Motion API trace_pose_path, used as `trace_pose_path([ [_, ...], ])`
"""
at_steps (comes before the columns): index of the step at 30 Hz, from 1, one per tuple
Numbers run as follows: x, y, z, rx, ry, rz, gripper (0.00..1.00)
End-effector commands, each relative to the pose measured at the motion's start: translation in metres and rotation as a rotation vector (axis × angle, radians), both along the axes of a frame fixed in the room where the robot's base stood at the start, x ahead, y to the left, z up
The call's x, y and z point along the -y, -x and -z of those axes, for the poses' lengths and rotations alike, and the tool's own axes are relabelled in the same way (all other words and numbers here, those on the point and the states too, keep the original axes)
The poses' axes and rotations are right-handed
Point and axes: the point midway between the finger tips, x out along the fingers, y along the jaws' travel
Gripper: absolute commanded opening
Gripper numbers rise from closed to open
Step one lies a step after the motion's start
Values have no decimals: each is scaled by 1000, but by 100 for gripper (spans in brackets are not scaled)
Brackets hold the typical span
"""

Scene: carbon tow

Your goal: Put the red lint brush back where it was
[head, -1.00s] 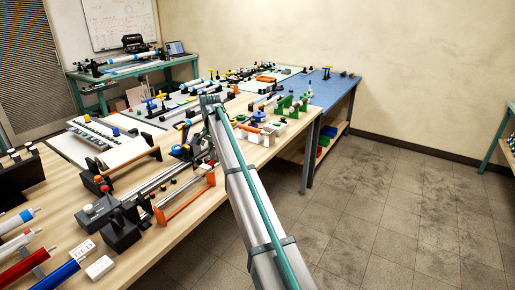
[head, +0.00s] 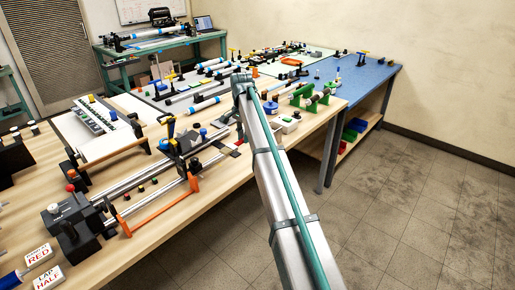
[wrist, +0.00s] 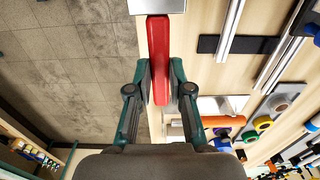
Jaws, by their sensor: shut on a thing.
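The red lint brush (wrist: 158,48) is in my gripper (wrist: 160,80), seen in the wrist view. Its red handle lies between the two fingers, which are shut on it. A pale grey block-like part (wrist: 157,6) is at the handle's far end, cut off by the top edge. In the head view my arm reaches over the front edge of the long wooden workbench (head: 215,178). My gripper and the brush cannot be made out there. I cannot tell which spot on the bench is the brush's former place.
A rail rig with an orange bar (head: 160,206) stands on the bench left of my arm. White blocks lettered RED (head: 38,255) and LAP HALF (head: 48,277) lie at the lower left. A green stand (head: 310,95) is right of my arm. The tiled floor (head: 420,200) is clear.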

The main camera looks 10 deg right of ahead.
Motion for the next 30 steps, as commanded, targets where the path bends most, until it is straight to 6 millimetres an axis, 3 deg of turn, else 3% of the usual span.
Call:
trace_pose_path([
  [5,5,-11,4,-5,0,24,0],
  [17,46,-87,39,-4,-1,27,0],
  [24,59,-109,79,-3,0,25,0],
  [30,63,-116,91,-3,0,25,0],
])
